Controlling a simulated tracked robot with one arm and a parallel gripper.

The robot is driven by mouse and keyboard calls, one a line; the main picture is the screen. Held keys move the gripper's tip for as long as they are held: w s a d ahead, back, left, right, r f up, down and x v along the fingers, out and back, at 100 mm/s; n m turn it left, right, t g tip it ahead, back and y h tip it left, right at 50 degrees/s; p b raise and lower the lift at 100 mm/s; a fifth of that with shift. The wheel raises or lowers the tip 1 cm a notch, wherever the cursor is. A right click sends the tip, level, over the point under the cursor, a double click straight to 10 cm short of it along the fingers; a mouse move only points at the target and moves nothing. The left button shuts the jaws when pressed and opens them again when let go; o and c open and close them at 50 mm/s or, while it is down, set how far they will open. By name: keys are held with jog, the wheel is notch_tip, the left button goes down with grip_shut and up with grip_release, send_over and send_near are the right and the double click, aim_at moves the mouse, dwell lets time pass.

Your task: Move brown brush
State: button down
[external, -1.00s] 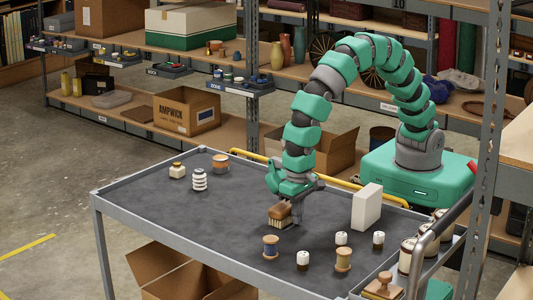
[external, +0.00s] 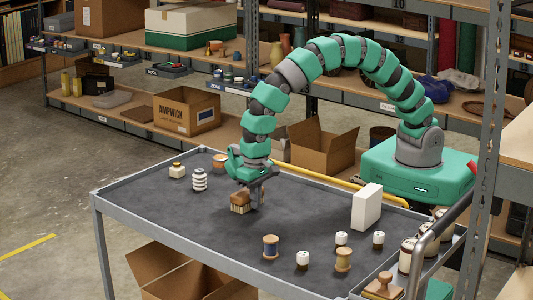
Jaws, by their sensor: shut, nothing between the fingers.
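The brown brush (external: 240,202) stands on the dark top of the cart (external: 190,222), its brown wooden back up and its pale bristles down. My gripper (external: 255,203) is shut and empty, low over the cart top, right against or very close to the brush's right side. Its upper parts overhang the brush and hide some of it. I cannot tell whether the fingertips touch the brush.
Left of the brush stand a white ribbed insulator (external: 199,180), a small cream bottle (external: 177,171) and an orange-brown spool (external: 219,161). The front middle is clear.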

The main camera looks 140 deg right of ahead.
aim_at(239, 192)
jog(key=d, duration=0.6)
jog(key=shift+d, duration=0.15)
